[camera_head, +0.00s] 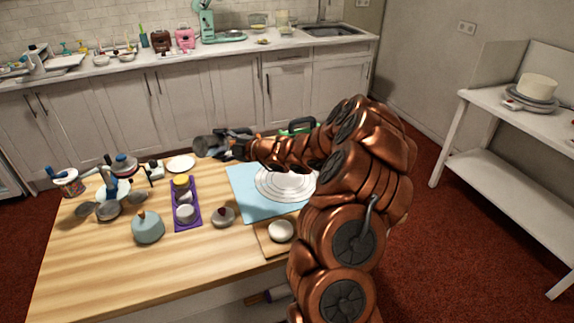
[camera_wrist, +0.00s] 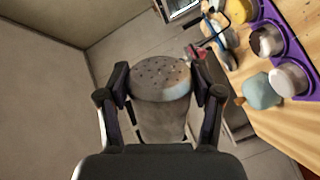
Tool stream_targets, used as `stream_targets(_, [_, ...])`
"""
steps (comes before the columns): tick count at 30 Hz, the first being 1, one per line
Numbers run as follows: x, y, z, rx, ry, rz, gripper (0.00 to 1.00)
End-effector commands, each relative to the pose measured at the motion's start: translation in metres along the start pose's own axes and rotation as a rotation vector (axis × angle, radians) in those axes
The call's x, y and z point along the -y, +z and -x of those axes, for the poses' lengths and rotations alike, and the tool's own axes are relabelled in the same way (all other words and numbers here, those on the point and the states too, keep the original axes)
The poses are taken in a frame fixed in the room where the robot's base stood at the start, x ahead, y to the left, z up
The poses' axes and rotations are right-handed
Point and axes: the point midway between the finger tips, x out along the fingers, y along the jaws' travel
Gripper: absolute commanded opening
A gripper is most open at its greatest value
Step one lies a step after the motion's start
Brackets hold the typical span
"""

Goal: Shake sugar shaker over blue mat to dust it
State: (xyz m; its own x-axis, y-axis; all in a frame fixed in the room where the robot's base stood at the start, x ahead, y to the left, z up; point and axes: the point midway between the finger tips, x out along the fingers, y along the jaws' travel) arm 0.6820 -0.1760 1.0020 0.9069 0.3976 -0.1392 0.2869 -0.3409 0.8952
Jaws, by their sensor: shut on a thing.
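The sugar shaker (camera_wrist: 160,82) is a grey metal cylinder with a domed, perforated top. My gripper (camera_wrist: 162,88) is shut on its sides in the wrist view, and the holed top faces the camera. In the head view, my gripper (camera_head: 228,143) holds the shaker (camera_head: 205,146) tilted onto its side, above the far edge of the table. The blue mat (camera_head: 245,204) lies flat on the table, to the right of and nearer than the shaker. My arm hides the mat's right part.
A purple tray (camera_head: 186,219) with cups stands left of the mat. A teal pot (camera_head: 147,227), a small grey lidded bowl (camera_head: 223,217) and a white round thing on a board (camera_head: 281,230) stand nearer. A white plate (camera_head: 181,163) lies behind the tray. The table's front left is clear.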

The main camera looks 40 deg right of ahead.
Motion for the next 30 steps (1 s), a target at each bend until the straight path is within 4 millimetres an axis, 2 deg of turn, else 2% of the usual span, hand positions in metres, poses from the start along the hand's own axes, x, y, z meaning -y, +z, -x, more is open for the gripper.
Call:
stream_targets(1, [0.000, 0.025, 0.008, 0.065, 0.019, -0.005, 0.19])
stream_targets(3, [-0.005, 0.055, 0.024, 0.160, 0.033, -0.026, 0.19])
stream_targets(8, [-0.007, 0.111, 0.066, 0.352, 0.059, -0.077, 0.19])
stream_targets(12, [0.005, 0.147, 0.101, 0.484, 0.068, -0.120, 0.19])
stream_targets(15, [0.016, 0.162, 0.119, 0.543, 0.068, -0.144, 0.19])
stream_targets(18, [0.020, 0.166, 0.127, 0.568, 0.065, -0.154, 0.19])
stream_targets(30, [0.029, 0.171, 0.134, 0.596, 0.055, -0.161, 0.19])
